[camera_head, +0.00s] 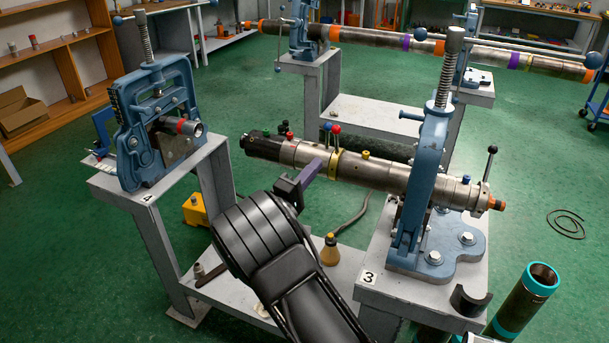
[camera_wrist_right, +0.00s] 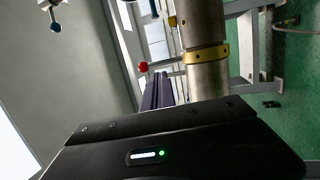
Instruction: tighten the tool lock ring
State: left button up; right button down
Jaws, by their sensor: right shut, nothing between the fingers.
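The tool (camera_head: 385,175) is a long steel cylinder with a black end, lying across the vise on bench 3. A yellow ring (camera_head: 335,165) goes around it and appears to be the lock ring. A rod with a red ball (camera_head: 335,129) rises at this ring. In the right wrist view, the yellow ring (camera_wrist_right: 206,54) and red ball (camera_wrist_right: 143,67) show near the fingers. My right gripper (camera_head: 315,167) is shut and empty, its purple fingers close beside the tool, left of the ring. I cannot tell whether they touch. My left gripper is out of view.
A blue vise (camera_head: 425,190) stands right of the ring, and another vise (camera_head: 155,125) holds a short pipe on bench 4. A yellow bottle (camera_head: 330,250) stands on the low shelf.

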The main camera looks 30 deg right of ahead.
aim_at(335, 151)
jog(key=p+x, duration=0.1)
jog(key=x, duration=0.6)
jog(key=shift+w+d+r+p, duration=0.1)
jog(key=shift+w+d+p, duration=0.05)
jog(key=shift+d+p, duration=0.25)
jog(key=shift+r, duration=0.15)
jog(key=shift+w+d+r+g+y+p, duration=0.3)
jog(key=shift+d+r+y+p, duration=0.2)
jog(key=shift+y, duration=0.2)
jog(key=shift+w+d+r+n+g+y+p, duration=0.1)
jog(key=shift+w+d+n+g+y+p, duration=0.3)
jog(key=shift+y, duration=0.2)
jog(key=shift+w+d+r+y, duration=0.1)
jog(key=shift+w+d+y, duration=0.1)
jog(key=shift+d+y, duration=0.35)
jog(key=shift+w+d+y+b, duration=0.25)
jog(key=shift+b, duration=0.45)
jog(key=shift+w+d+b, duration=0.2)
jog(key=shift+b, duration=0.1)
jog(key=shift+d, duration=0.1)
